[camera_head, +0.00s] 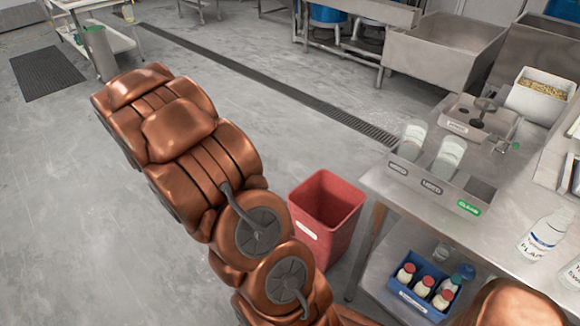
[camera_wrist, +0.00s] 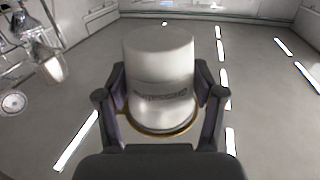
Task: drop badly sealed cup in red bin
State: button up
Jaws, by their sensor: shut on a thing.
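My gripper (camera_wrist: 160,105) is in the wrist view only, with its two dark fingers shut on a white cup (camera_wrist: 158,65). The cup has a dark printed label band and a gold-coloured ring near its lower end in the picture. Its seal cannot be made out. The red bin (camera_head: 343,243) stands on the floor in the head view, left of the steel table, open at the top with a white label. My copper arm is to the left of the bin, and the gripper end does not show in the head view.
The steel table (camera_head: 400,207) has a labelled rack (camera_head: 437,196) with two pale cups and an empty slot by a green label. White bottles (camera_head: 545,232) stand at the right. A blue crate (camera_head: 408,290) of bottles sits on the lower shelf. The left floor is mostly clear.

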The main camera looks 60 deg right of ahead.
jog(key=s+d+f+m+g+h+b, duration=0.35)
jog(key=s+d+f, duration=0.25)
jog(key=d, duration=0.3)
jog(key=s+d+f+m+g+h+b, duration=0.2)
jog(key=s+d+f+b, duration=0.3)
jog(key=d, duration=0.5)
jog(key=s+d+f+m+g+h+b, duration=0.2)
jog(key=s+d+f+g+h, duration=0.1)
jog(key=s+d+f, duration=0.5)
jog(key=s+d+f+m+g+b, duration=0.3)
jog(key=s+d+f+g, duration=0.15)
jog(key=s, duration=0.35)
jog(key=s+d+f+m+g+b, duration=0.2)
jog(key=s+d+f+g+b, duration=0.1)
jog(key=s+d+f, duration=0.4)
jog(key=s+d+f+m+g+b, duration=0.3)
jog(key=s+d+f+g, duration=0.1)
jog(key=s, duration=0.6)
notch_tip(320, 180, down, 6)
jog(key=b, duration=0.4)
jog(key=shift+a+h, duration=0.25)
jog(key=shift+h, duration=0.2)
jog(key=shift+w+f+n, duration=0.1)
jog(key=shift+n, duration=0.15)
jog(key=o, duration=1.4)
jog(key=shift+c, duration=0.2)
jog(key=shift+o, duration=0.3)
